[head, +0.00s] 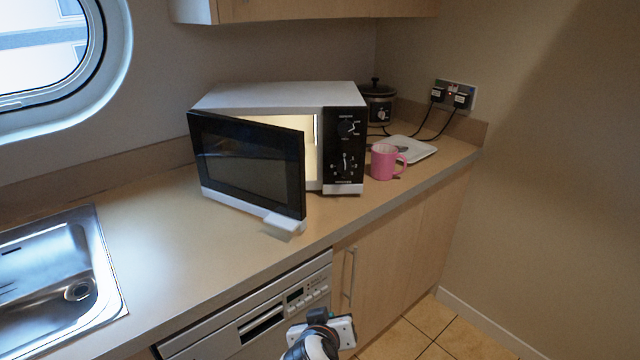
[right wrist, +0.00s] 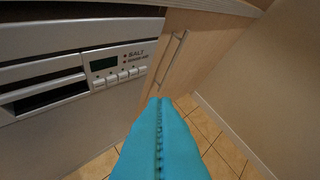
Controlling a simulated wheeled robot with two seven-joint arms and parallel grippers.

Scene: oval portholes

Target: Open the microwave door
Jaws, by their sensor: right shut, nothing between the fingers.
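The white microwave (head: 280,97) stands on the counter in the head view. Its black-framed door (head: 248,166) is partly open, swung out from the left side, and the lit inside shows between door and control panel (head: 345,150). A white handle (head: 284,222) sits at the door's lower free corner. My right gripper (right wrist: 158,102) shows in the right wrist view with its blue fingers shut and nothing between them. My right arm's end (head: 322,335) is at the bottom of the head view, below the counter and apart from the door. My left gripper is not in view.
A pink mug (head: 386,162) and a white tray (head: 410,149) stand right of the microwave, with a dark cooker (head: 376,102) behind. A sink (head: 55,275) is at left. The dishwasher front (head: 255,320) and cupboard handle (right wrist: 172,58) are near my right gripper. Counter left of the microwave is clear.

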